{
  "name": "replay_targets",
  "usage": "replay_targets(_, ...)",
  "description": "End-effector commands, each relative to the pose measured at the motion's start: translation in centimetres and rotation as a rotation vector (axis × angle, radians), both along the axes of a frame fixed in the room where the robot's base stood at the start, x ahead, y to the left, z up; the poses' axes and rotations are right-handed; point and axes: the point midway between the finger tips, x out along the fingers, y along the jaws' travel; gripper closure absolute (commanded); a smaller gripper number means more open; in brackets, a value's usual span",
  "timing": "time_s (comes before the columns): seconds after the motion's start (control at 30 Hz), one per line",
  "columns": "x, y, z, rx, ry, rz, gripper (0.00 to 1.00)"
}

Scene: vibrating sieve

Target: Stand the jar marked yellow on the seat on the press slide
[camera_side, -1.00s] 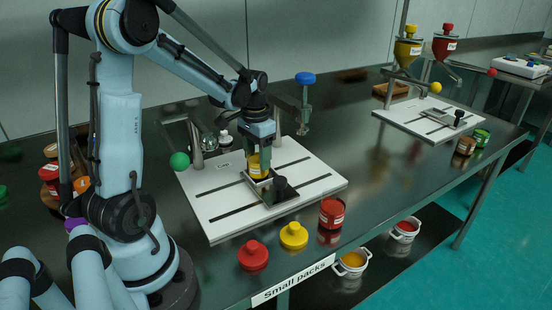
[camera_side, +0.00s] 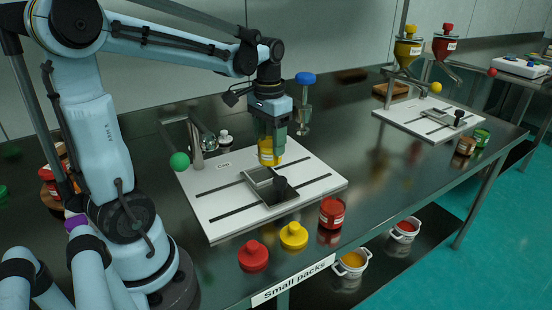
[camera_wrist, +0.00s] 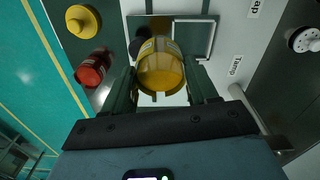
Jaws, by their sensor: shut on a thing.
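My gripper (camera_side: 269,140) is shut on the yellow jar (camera_side: 268,154), which has a pale label. It holds the jar upright above the white board, just behind the press slide. In the wrist view the yellow jar (camera_wrist: 161,66) sits between the two fingers of my gripper (camera_wrist: 162,88). The press slide (camera_side: 251,176) is a square metal tray with a raised rim and a black knob at its front right. Its seat shows empty in the side view. In the wrist view the jar hides part of the slide (camera_wrist: 209,40).
A red jar (camera_side: 332,212), yellow lid (camera_side: 293,235) and red lid (camera_side: 253,255) are at the table front. A lever with a green ball (camera_side: 179,162) and a blue-knobbed post (camera_side: 305,79) stand beside the board (camera_side: 215,200). Hoppers (camera_side: 407,50) stand back right.

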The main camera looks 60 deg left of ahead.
Motion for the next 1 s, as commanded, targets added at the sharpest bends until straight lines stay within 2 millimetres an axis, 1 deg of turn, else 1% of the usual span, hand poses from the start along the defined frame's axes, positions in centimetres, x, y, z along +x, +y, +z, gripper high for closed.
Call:
replay_targets(0.03,0.0,-1.1,0.6,0.0,0.0,-0.006,0.77)
replay_targets(0.13,0.0,-2.6,1.5,0.0,0.0,-0.005,0.77)
replay_targets(0.23,0.0,-3.8,2.2,0.0,0.0,-0.004,0.77)
replay_targets(0.37,0.0,-4.6,2.8,0.0,0.0,-0.001,0.77)
replay_targets(0.53,0.0,-4.7,2.7,0.0,0.0,0.001,0.77)
replay_targets(1.0,0.1,-3.7,1.9,0.0,0.0,0.002,0.77)
